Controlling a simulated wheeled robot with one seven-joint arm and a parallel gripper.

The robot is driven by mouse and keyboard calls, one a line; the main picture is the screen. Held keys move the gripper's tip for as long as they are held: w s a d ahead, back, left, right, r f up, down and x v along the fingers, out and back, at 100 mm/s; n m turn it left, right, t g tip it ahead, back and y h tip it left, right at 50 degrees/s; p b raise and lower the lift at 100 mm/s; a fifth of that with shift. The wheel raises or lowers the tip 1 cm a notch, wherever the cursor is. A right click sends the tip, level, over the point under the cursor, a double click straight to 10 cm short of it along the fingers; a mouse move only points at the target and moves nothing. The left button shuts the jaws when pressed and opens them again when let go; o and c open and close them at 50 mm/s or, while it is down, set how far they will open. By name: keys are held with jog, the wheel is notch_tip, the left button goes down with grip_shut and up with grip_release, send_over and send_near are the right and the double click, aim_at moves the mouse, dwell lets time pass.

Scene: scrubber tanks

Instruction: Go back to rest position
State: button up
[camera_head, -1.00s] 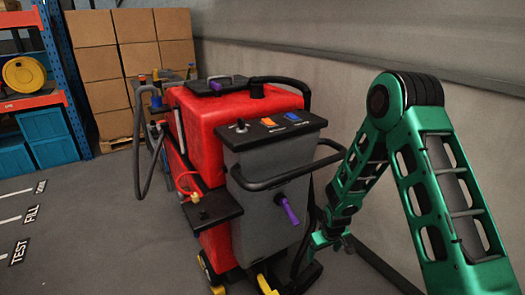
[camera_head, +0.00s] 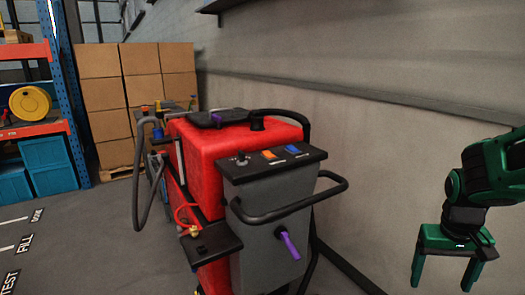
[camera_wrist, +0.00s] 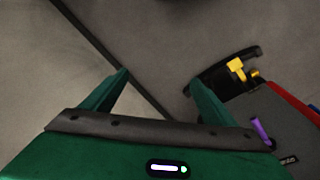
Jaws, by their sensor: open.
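My gripper (camera_head: 443,281) is green with two fingers. In the head view it hangs at the right edge, fingers pointing down, open and empty, apart from the machine. In the wrist view my gripper (camera_wrist: 160,80) shows both fingers spread with only floor and wall base between them. The red and grey scrubber machine (camera_head: 265,205) stands left of my gripper in the head view. Its grey rear, with a purple handle (camera_head: 287,243), faces me, and the purple handle also shows at the right of the wrist view (camera_wrist: 261,130).
A black push bar (camera_head: 300,200) sticks out from the machine's rear toward my arm's side. A plain grey wall (camera_head: 400,135) runs behind. Cardboard boxes (camera_head: 120,90) and a blue shelf rack (camera_head: 67,100) stand at the back left. Open floor (camera_head: 100,230) lies left of the machine.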

jog(key=s+r+m, duration=0.1)
jog(key=s+r, duration=0.1)
jog(key=s, duration=0.5)
jog(key=s+r+m+y, duration=0.1)
jog(key=s+r+m, duration=0.1)
jog(key=s, duration=0.6)
jog(key=shift+s+a+r+y, duration=0.15)
jog(key=shift+a+r+y, duration=0.15)
jog(key=shift+a+r, duration=0.15)
jog(key=shift+w+f+g, duration=0.2)
jog(key=shift+w+g, duration=0.1)
jog(key=shift+w, duration=0.35)
